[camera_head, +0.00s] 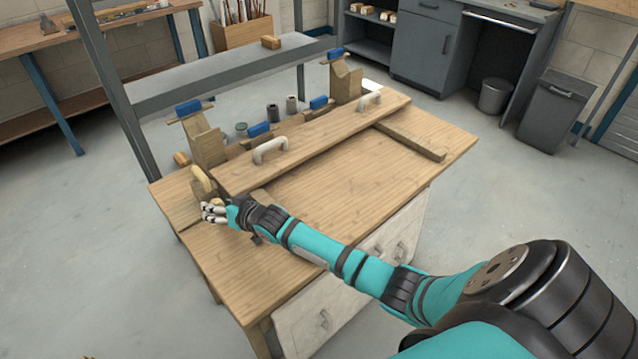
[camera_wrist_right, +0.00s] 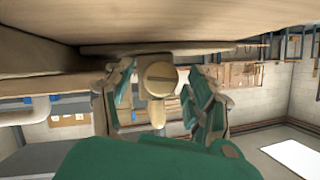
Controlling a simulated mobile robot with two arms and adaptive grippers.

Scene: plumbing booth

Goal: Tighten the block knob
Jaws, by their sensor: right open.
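The block knob (camera_wrist_right: 158,78) shows in the right wrist view as a round wooden piece with a slot across its face. A short rounded wooden part (camera_wrist_right: 158,112) hangs below it. My right gripper (camera_wrist_right: 160,100) is open, with one finger on each side of the knob and gaps showing between. In the head view my right gripper (camera_head: 207,212) is at the left end of the wooden workbench, beside a wooden block (camera_head: 200,184). The knob itself is hard to make out there, partly hidden by the gripper. My left gripper is not in view.
The workbench (camera_head: 320,215) carries a long board with two white handles (camera_head: 270,148). Blue-topped wooden clamps (camera_head: 205,140) stand along its back edge. A grey shelf frame (camera_head: 220,70) rises behind. The bench's front surface is mostly clear.

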